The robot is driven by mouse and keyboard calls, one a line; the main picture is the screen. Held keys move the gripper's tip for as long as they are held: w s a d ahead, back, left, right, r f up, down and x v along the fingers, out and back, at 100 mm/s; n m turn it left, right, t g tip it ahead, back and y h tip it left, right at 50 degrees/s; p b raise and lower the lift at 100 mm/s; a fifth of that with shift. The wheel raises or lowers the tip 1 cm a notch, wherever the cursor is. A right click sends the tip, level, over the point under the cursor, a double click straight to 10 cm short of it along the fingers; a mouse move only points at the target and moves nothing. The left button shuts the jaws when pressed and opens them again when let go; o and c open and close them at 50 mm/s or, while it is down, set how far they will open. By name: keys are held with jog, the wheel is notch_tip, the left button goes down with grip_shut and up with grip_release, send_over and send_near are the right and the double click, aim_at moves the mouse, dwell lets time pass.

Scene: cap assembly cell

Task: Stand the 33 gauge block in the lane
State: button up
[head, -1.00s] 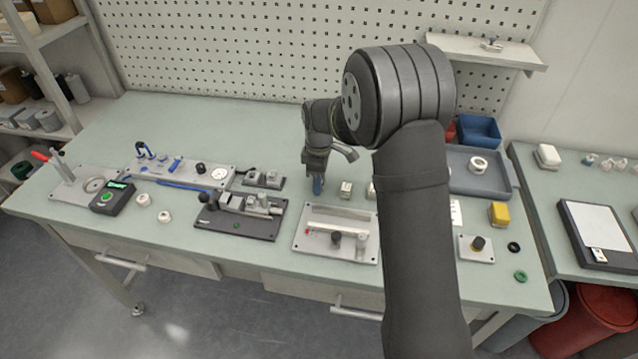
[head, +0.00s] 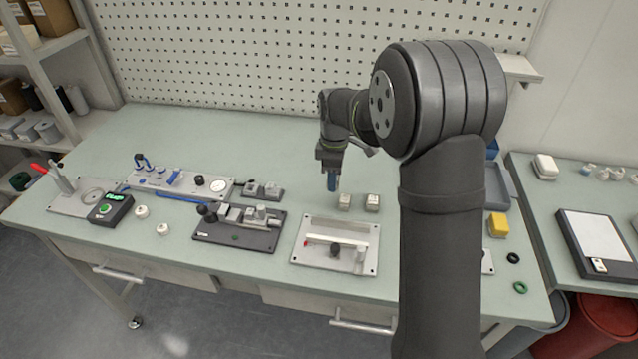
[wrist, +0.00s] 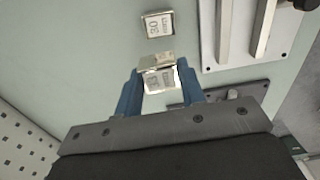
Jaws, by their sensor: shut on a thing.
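My gripper (head: 332,184) is pointing down just left of two small pale blocks in the head view. In the wrist view its blue fingers (wrist: 159,90) are shut on a small metal block (wrist: 162,80), whose label seems to read 33. In the head view I cannot make out the held block behind the fingers. A second block (wrist: 154,62) sits right behind it in the wrist view, its label hidden. A block marked 30 (wrist: 158,25) lies farther off. The light plate with the lane (head: 318,260) is in front of the gripper, with a pale rail and dark knob.
A dark fixture (head: 240,237) with metal blocks stands left of the lane plate. A yellow block (head: 498,224) and green ring (head: 520,287) are at the right. The bench behind the gripper, towards the pegboard (head: 250,60), is clear.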

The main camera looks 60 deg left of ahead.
jog(key=w+d+r, duration=0.4)
jog(key=d, duration=0.1)
jog(key=s+d+m, duration=0.1)
jog(key=s+m, duration=0.1)
jog(key=m, duration=0.2)
jog(key=s+d+m, duration=0.1)
jog(key=s+m, duration=0.2)
jog(key=m, duration=0.2)
jog(key=s+d+f+m, duration=0.1)
jog(key=s+d+m, duration=0.1)
jog(key=m, duration=0.2)
jog(key=shift+s+d+m, duration=0.1)
jog(key=shift+s+m, duration=0.05)
jog(key=shift+m, duration=0.15)
jog(key=s+d+m, duration=0.1)
jog(key=s+m, duration=0.1)
jog(key=m, duration=0.3)
send_over(339, 235)
jog(key=shift+f, duration=3.1)
jog(key=shift+f, duration=1.1)
jog(key=o, duration=1.3)
